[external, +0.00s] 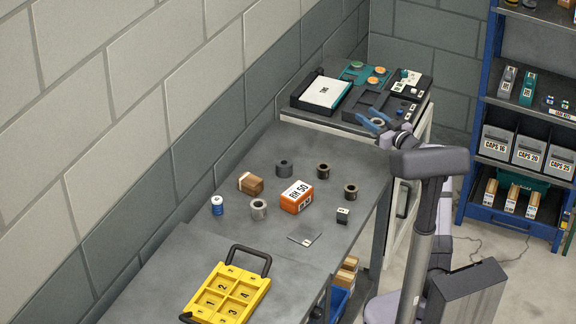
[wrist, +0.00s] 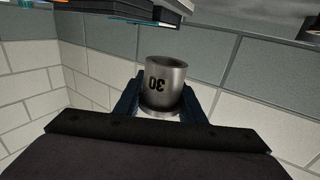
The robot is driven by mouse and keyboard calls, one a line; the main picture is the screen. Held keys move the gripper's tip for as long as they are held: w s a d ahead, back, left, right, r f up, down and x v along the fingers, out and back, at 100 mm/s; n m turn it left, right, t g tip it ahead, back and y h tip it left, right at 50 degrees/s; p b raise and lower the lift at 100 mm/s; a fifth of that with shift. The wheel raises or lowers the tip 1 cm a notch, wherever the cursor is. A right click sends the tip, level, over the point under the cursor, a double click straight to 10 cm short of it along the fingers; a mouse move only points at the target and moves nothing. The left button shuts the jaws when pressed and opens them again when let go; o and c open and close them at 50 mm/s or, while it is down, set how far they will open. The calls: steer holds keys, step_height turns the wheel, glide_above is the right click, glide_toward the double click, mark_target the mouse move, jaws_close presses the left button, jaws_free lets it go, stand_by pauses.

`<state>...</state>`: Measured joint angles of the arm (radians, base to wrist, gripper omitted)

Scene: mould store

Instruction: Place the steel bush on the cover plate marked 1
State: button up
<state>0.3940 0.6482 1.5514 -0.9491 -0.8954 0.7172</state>
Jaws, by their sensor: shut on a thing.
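My gripper (external: 378,121) has blue fingers and is at the near edge of the back bench. It is shut on a grey steel bush (external: 378,123). In the wrist view the bush (wrist: 165,82) sits between the fingers (wrist: 163,105), with a dark "30" on its side that reads upside down. A flat grey plate (external: 304,239) with a small white label lies on the front bench. Its mark is too small to read, so I cannot tell whether it is the cover plate marked 1.
A yellow tray (external: 228,291) with numbered compartments is at the front. Several bushes, an orange "RH 50" box (external: 297,198) and a brown box (external: 250,184) stand on the front bench. The back bench holds a black-and-white case (external: 321,93) and dark trays (external: 366,107). A blue shelf rack (external: 478,130) is right.

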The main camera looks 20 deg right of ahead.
steer(key=shift+a+r, duration=0.1)
steer(key=s+a+n+g+y+p, duration=0.1)
steer(key=s+a+p, duration=0.3)
steer(key=a, duration=0.5)
steer(key=s+a+f+n+g+y+p, duration=0.1)
steer(key=s+a+n+y+p, duration=0.1)
steer(key=s+a+p, duration=0.3)
steer(key=s+a+n+g+y+p, duration=0.1)
steer(key=s+a+y+p, duration=0.2)
steer(key=a, duration=1)
steer(key=shift+s+a+f+p, duration=0.1)
steer(key=shift+s+p, duration=0.2)
steer(key=shift+s, duration=0.55)
steer(key=shift+s+a+f+p, duration=0.15)
steer(key=shift+s+p, duration=0.2)
steer(key=shift+s, duration=0.55)
steer(key=shift+s+a+f+p, duration=0.1)
steer(key=shift+s+p, duration=0.2)
steer(key=shift+s, duration=0.55)
step_height(320, 180, up, 2)
steer(key=n+g+y+p, duration=0.1)
steer(key=n+y+p, duration=0.1)
steer(key=p, duration=0.3)
glide_above(301, 234)
steer(key=shift+d+f+b, duration=0.1)
steer(key=shift+f+b, duration=1.15)
steer(key=shift+f, duration=1.7)
steer(key=shift+f, duration=0.1)
steer(key=shift+f, duration=1.8)
